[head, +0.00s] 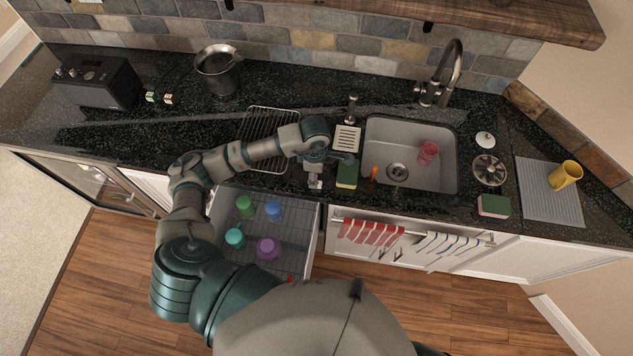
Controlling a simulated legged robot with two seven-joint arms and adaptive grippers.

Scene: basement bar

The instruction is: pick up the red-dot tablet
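Two small white-and-green blocks that look like tablets stand on the dark counter beside the black oven. The left one (151,97) shows green; the right one (168,99) seems to have a reddish mark, too small to be sure. My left gripper (316,184) is far to their right, pointing down at the counter's front edge, above the right side of the open dishwasher drawer. A small pale patch shows at its fingertips; I cannot tell whether it is a held tablet or part of the gripper. My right gripper is not in view.
The pulled-out rack (255,209) holds green, blue, teal and purple cups. A wire rack (257,125), metal pot (218,72) and black oven (96,82) stand on the counter. A sponge (347,173) is near my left gripper, left of the sink (443,175) with a red cup (428,152).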

